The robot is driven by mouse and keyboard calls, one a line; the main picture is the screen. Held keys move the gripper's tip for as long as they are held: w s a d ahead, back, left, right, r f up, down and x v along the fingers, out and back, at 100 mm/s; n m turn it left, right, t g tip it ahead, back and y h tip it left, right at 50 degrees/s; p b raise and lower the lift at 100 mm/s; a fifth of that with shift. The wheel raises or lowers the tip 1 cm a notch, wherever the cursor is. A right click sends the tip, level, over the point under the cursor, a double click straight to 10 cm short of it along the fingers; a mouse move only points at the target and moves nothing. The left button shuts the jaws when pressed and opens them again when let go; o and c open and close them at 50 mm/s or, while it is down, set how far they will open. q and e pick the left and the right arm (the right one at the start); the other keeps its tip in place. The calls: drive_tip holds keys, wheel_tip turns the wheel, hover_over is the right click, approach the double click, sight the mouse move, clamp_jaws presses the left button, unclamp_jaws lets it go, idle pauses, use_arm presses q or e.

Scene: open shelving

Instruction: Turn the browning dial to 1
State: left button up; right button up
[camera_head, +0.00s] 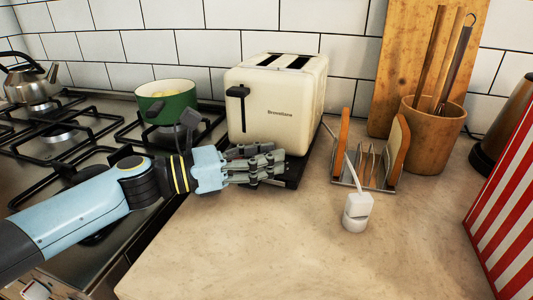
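A cream toaster (285,98) with two top slots stands on a dark base at the back of the counter. Its black lever (239,93) is on the narrow end, near the top. I do not see the browning dial; the lower part of the toaster is partly behind my gripper. My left gripper (272,166) is low in front of the toaster, its fingers pointing right. I cannot tell whether the fingers touch the toaster, or how far apart they are. My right gripper is not in view.
A green pot (167,108) sits on the hob (75,215), near my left wrist. A utensil pot (432,137) is behind. The front counter (270,255) is clear.

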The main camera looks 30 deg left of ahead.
use_arm(q)
drive_tip(key=shift+w+d, duration=0.1)
drive_tip(key=shift+c, duration=0.4)
clamp_jaws()
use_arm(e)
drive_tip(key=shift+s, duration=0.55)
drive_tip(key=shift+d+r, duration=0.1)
use_arm(q)
drive_tip(key=shift+d+r+n+t+y+p, duration=0.1)
drive_tip(key=shift+r+n+t+y+p, duration=0.05)
drive_tip(key=shift+n+t+y+p, duration=0.45)
drive_tip(key=shift+d+n+t+y+p, duration=0.1)
drive_tip(key=shift+n+t+y+p, duration=0.5)
drive_tip(key=shift+y, duration=0.5)
drive_tip(key=shift+d+n+y, duration=0.1)
drive_tip(key=shift+n+y, duration=0.6)
drive_tip(key=shift+y, duration=0.2)
drive_tip(key=shift+s+d+f+n+t+y, duration=0.1)
drive_tip(key=shift+n+t+y, duration=0.2)
drive_tip(key=shift+n+y, duration=0.25)
drive_tip(key=shift+s+f+n+t+y, duration=0.1)
drive_tip(key=shift+n+t+y, duration=0.25)
drive_tip(key=shift+y, duration=0.4)
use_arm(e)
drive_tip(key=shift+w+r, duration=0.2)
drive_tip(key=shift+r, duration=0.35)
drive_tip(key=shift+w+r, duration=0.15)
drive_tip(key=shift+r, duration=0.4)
use_arm(q)
drive_tip(key=shift+y, duration=0.3)
